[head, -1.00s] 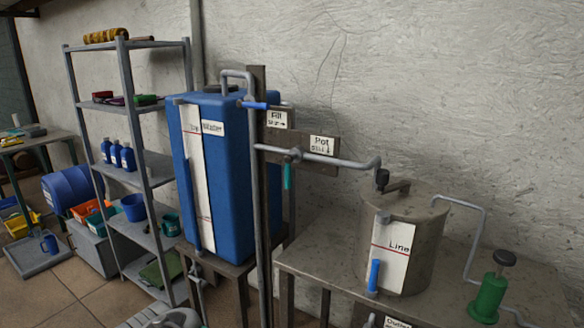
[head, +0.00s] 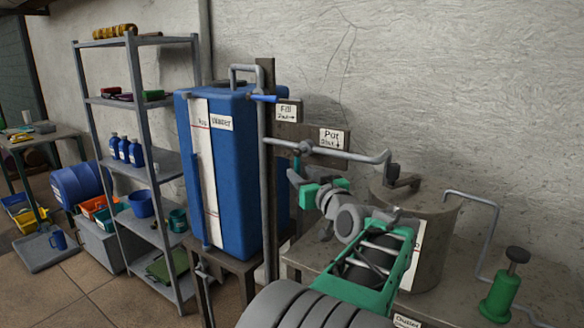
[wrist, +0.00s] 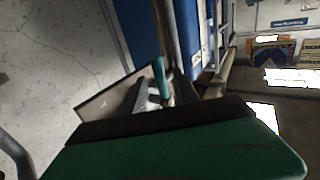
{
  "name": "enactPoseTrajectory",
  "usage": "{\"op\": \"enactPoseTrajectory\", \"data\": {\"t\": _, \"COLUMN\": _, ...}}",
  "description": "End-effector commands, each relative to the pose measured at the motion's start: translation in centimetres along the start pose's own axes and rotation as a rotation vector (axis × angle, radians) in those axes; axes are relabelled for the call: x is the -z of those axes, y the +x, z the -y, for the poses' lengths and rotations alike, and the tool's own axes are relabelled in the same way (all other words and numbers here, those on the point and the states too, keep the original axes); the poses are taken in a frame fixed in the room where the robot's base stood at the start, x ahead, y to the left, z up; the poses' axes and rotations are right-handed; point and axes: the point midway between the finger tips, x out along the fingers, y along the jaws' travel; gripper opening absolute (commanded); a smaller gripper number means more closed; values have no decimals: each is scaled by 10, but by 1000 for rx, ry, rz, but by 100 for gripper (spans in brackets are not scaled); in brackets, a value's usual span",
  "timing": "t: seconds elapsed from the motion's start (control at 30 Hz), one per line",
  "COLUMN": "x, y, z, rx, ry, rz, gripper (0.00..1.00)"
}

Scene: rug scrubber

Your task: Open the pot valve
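The pot valve sits on the grey pipe beside the "Pot" sign (head: 333,138). Its teal handle (head: 293,177) hangs down below the pipe, just left of my gripper (head: 312,192). In the wrist view the teal handle (wrist: 160,77) shows beyond the large green and black gripper part across the bottom. The metal pot (head: 440,235) is partly hidden by my arm.
The blue tank (head: 250,165) stands left of the post. The blue fill handle (head: 263,98) is above, near the "Fill" sign (head: 288,111). A green pump (head: 500,298) is at the right on the table. Grey shelves (head: 160,135) stand at the left.

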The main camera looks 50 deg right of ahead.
Motion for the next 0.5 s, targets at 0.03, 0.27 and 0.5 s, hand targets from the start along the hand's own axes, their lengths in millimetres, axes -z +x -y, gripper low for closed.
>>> {"op": "enactPoseTrajectory", "data": {"t": 0.03, "x": 2, "y": 10, "z": 2, "rx": 4, "ry": 1, "rz": 2, "gripper": 37}}
{"op": "enactPoseTrajectory", "data": {"t": 0.27, "x": 2, "y": 53, "z": 2, "rx": 3, "ry": 0, "rz": 4, "gripper": 37}}
{"op": "enactPoseTrajectory", "data": {"t": 0.5, "x": -1, "y": 64, "z": 1, "rx": 0, "ry": -1, "rz": 4, "gripper": 37}}
